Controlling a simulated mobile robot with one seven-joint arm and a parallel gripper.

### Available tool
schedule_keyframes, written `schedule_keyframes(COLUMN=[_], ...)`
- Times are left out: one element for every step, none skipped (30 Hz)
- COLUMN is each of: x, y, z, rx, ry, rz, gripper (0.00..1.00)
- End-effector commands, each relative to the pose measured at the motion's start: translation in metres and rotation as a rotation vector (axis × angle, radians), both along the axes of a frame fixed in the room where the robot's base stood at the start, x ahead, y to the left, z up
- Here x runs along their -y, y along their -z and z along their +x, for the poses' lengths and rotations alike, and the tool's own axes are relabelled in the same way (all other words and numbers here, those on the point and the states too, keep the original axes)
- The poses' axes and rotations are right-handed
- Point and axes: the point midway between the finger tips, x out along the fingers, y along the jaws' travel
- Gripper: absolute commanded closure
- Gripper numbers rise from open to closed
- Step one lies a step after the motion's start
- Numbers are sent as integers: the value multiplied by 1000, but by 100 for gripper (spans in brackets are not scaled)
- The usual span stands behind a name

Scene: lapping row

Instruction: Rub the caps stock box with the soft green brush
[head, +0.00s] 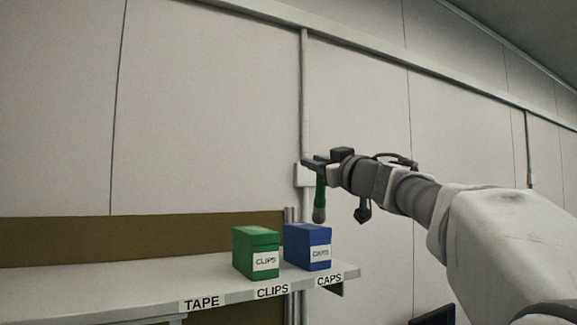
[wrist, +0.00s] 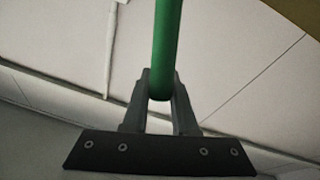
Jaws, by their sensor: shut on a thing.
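The caps stock box is a blue box (head: 307,247) labelled CAPS, near the right end of the shelf in the head view. The brush (head: 320,193) has a green handle and hangs down from my gripper (head: 312,163), with a greyish tip at its lower end. The tip is above the blue box and apart from it. In the wrist view the green handle (wrist: 166,45) sits between the two fingers of my gripper (wrist: 160,92), which is shut on it. The brush's tip is out of the wrist view.
A green box (head: 256,252) labelled CLIPS stands close on the left of the blue box. The shelf (head: 130,285) has front labels TAPE, CLIPS and CAPS, and its left part is bare. A wall conduit (head: 304,100) runs behind my gripper. A dark object (head: 433,316) shows at the bottom.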

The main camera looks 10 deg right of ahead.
Motion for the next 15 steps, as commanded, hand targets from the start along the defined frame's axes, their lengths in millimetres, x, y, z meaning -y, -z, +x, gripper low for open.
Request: schedule_keyframes(x=[0, 0, 0, 0, 0, 0, 0, 0, 0, 0, 0, 0, 0, 0, 0], y=[-7, -10, -14, -17, -20, -24, -27, -30, -34, -37, -40, -44, -46, -48, -50], z=[0, 0, 0, 0, 0, 0, 0, 0, 0, 0, 0, 0, 0, 0, 0], rx=[4, 4, 4, 4, 4, 3, 4, 4, 5, 5, 5, 4, 4, 4, 3], ry=[1, 1, 1, 1, 2, 3, 2, 2, 1, 1, 1, 0, 0, 0, 0], rz=[-2, -3, -2, -2, -2, -1, -2, -2, -2, -1, -2, -2, -2, -2, -1], gripper=[100, 100, 100, 100, 100, 100, 100, 100, 100, 100, 100, 100, 100, 100, 100])
